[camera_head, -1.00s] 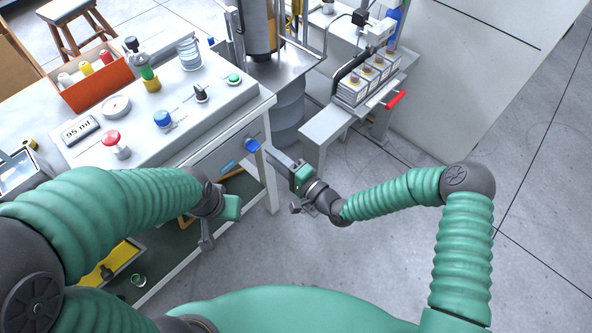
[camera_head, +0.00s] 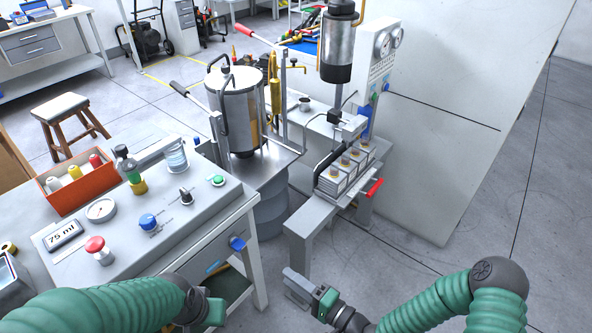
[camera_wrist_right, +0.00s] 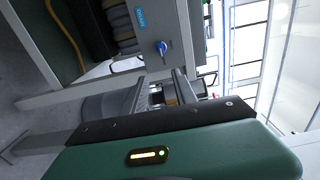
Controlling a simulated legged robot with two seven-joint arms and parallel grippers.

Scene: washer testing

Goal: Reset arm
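My right gripper (camera_head: 297,287) is at the lower middle of the head view, in front of the control bench (camera_head: 215,205) and right of its front corner. Its two fingers show apart in the right wrist view (camera_wrist_right: 158,92), with nothing between them. The blue knob (camera_head: 237,243) on the bench's front face is clear of the gripper; it also shows in the right wrist view (camera_wrist_right: 162,48). My left gripper (camera_head: 208,312) is at the bottom edge, low in front of the bench; its fingers are not clearly seen.
The bench carries a red button (camera_head: 97,246), a blue knob, a gauge (camera_head: 101,210) and a display (camera_head: 63,235) reading 75 ml. A metal tank (camera_head: 237,110) stands behind. A grey stand with a red handle (camera_head: 375,187) is right.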

